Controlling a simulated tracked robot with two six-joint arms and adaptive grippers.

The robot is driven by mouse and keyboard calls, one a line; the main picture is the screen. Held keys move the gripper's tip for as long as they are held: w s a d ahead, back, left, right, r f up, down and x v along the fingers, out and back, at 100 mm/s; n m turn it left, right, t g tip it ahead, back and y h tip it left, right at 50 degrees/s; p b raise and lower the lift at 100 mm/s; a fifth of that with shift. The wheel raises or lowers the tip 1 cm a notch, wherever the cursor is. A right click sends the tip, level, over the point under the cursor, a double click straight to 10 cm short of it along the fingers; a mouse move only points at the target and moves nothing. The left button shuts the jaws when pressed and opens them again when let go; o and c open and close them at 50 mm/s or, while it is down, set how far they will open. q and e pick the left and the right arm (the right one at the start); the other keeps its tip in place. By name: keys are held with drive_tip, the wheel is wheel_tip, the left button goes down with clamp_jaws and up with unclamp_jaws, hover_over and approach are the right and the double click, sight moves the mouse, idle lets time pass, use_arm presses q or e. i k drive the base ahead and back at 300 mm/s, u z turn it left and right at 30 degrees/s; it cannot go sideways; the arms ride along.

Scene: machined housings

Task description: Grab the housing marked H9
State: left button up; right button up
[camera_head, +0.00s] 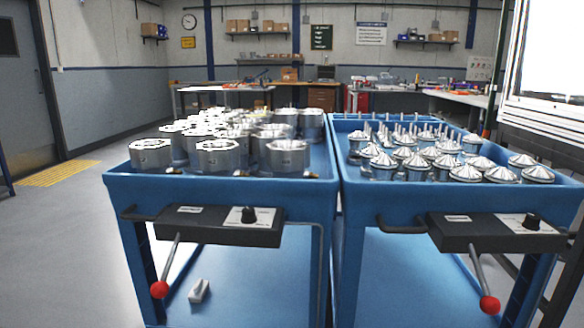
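Several silver machined housings (217,156) stand grouped in the tray of the left blue cart (222,190). Front ones include a housing at the left (151,153) and one at the right (288,157). Small dark marks show on some front faces, but they are too small to read, so I cannot tell which housing is H9. Housings farther back are partly hidden by those in front and washed out by glare. Neither of my grippers shows in the head view.
The right blue cart (450,200) holds several silver cone-topped parts (467,173). Both carts have front control boxes and red-knobbed levers (160,289). A small white object (199,290) lies on the left cart's lower shelf. Open floor (60,240) lies to the left.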

sight(288, 159)
drive_tip(key=u, duration=0.1)
drive_tip(key=i, duration=0.55)
drive_tip(key=u, duration=0.7)
